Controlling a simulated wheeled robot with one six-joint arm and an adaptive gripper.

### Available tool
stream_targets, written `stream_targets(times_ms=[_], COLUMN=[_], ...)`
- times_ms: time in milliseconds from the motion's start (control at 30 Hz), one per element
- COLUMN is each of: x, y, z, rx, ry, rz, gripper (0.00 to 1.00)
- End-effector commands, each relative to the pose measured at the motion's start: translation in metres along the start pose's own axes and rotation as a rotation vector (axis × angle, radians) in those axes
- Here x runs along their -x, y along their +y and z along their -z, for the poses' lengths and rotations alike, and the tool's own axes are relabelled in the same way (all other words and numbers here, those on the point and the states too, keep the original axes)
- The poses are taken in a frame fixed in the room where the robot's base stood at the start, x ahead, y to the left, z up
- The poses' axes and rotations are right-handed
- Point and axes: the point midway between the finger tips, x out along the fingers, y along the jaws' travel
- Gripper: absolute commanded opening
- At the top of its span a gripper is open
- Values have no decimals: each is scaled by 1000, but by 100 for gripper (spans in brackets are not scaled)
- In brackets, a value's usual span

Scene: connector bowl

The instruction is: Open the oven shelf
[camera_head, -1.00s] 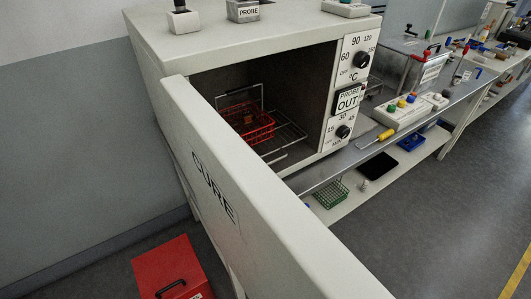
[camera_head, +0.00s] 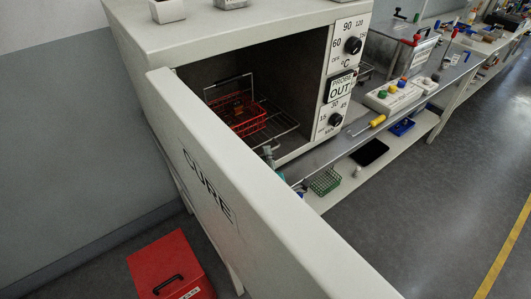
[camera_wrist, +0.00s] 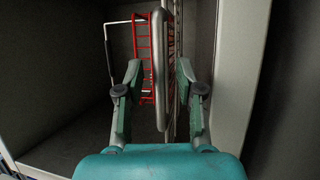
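The oven shelf (camera_head: 283,128) is a wire rack inside the open oven (camera_head: 258,29). A red wire basket (camera_head: 240,116) sits on it, and it also shows in the wrist view (camera_wrist: 145,38). The shelf's pale front handle bar (camera_wrist: 159,60) runs upright in the wrist view, between the two fingers of my gripper (camera_wrist: 159,85). The gripper is open, with visible gaps on both sides of the bar. In the head view my gripper (camera_head: 269,153) shows at the shelf's front edge, partly hidden behind the oven door (camera_head: 235,190).
The oven door, marked CURE, stands open across the near side. The control panel (camera_head: 345,75) flanks the opening on the right. A red box (camera_head: 170,262) is on the floor. A bench (camera_head: 362,135) with a yellow screwdriver (camera_head: 377,121) lies to the right.

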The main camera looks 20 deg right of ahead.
Motion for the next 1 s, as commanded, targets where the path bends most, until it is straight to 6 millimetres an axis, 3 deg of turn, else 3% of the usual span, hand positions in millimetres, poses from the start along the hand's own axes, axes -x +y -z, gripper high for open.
stream_targets(times_ms=[200, 500, 667, 1000], x=[-14, -16, -16, -15], y=[0, 0, 0, 0], z=[0, 0, 0, 0], rx=[-1, -1, -1, -1], ry=[0, 0, 0, 0], rz=[0, 0, 0, 0], gripper=[37, 37, 0, 0])
